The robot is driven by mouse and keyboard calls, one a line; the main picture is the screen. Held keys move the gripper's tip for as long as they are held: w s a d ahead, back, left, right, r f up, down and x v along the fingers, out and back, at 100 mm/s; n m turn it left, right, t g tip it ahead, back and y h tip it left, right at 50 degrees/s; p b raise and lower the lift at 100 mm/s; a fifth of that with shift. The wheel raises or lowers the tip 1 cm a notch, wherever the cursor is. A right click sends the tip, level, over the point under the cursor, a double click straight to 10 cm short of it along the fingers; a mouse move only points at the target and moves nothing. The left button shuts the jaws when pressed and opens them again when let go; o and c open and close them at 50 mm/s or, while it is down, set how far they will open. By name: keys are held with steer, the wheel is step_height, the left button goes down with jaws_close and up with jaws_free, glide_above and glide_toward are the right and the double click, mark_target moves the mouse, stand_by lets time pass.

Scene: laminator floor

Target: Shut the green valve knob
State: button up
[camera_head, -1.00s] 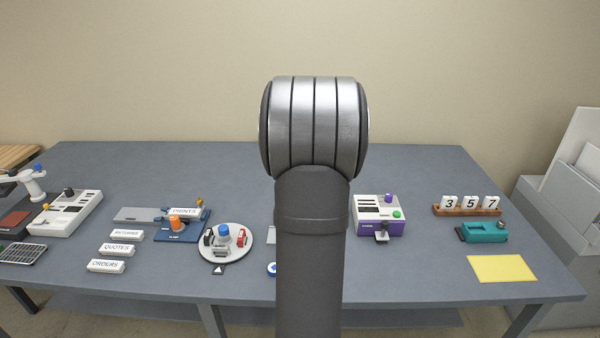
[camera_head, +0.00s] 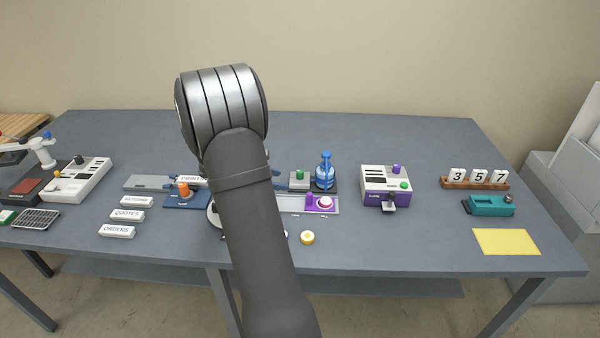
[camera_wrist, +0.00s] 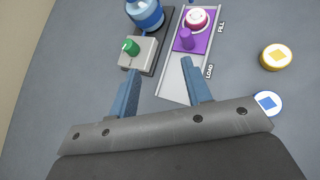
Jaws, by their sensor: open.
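The green valve knob (camera_head: 299,174) sits on a grey block on a dark base, beside a blue bottle (camera_head: 325,172). In the wrist view the green knob (camera_wrist: 130,47) is on top of its grey block (camera_wrist: 143,53), next to the blue bottle (camera_wrist: 146,14). My gripper (camera_wrist: 160,70) is open and empty. In the wrist picture its left finger lies just below the knob's block, and its right finger lies over the grey track. I see no contact with the knob.
A grey track holds a purple carriage (camera_wrist: 184,40) with a pink-and-white round part (camera_wrist: 196,19). A yellow disc (camera_wrist: 276,57) and a blue-and-white disc (camera_wrist: 267,103) lie to its right. A purple machine (camera_head: 386,187) with another green knob stands right of the bottle.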

mark_target(299, 172)
steer(key=a+n+t, duration=0.3)
steer(key=a+n, duration=0.2)
steer(key=x, duration=1.1)
steer(key=r+x, duration=0.1)
steer(key=x, duration=0.5)
steer(key=shift+w+d, duration=0.35)
steer(key=shift+d, duration=0.05)
steer(key=c, duration=1)
